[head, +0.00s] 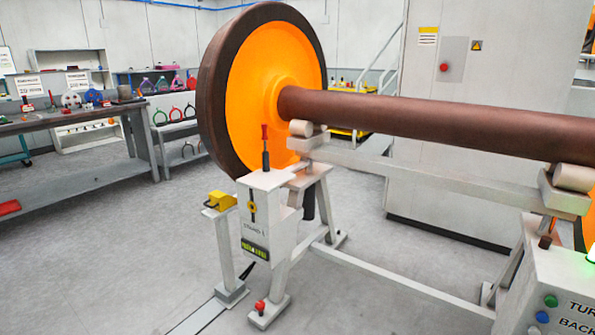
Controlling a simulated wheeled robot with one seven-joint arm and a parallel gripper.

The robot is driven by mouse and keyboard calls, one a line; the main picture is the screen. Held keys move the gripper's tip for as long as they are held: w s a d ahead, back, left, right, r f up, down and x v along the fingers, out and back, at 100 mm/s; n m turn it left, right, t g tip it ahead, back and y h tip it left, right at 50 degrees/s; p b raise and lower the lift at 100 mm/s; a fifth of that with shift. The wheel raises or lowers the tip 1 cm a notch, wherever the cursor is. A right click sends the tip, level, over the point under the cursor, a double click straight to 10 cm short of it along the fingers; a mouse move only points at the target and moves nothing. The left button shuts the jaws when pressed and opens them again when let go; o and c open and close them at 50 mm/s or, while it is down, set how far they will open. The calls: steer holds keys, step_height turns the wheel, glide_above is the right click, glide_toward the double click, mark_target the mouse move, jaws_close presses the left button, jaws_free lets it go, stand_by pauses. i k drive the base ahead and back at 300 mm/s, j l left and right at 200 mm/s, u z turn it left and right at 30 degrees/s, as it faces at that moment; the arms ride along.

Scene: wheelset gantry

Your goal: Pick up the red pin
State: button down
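A pin with a red top and dark shaft (265,147) stands upright on the top of the white stand (262,180), in front of the orange wheel. A smaller red knob (260,306) sits on the stand's foot near the floor. I cannot tell from this view alone which red piece is the task's pin. My gripper is not in view.
The wheelset's orange wheel (232,80) and brown axle (420,118) rise behind the stand. A yellow block (221,200) sits on a post at the stand's left. A control box (560,290) is at lower right. A workbench (70,122) stands left, with open floor between.

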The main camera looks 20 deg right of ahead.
mark_target(264, 138)
steer(key=i+j+z, duration=0.15)
steer(key=i, duration=0.35)
steer(key=i+j+z, duration=0.15)
steer(key=i+j, duration=0.15)
steer(key=i, duration=0.2)
steer(key=i+j+z, duration=0.2)
steer(key=i, duration=0.25)
steer(key=j, duration=0.1)
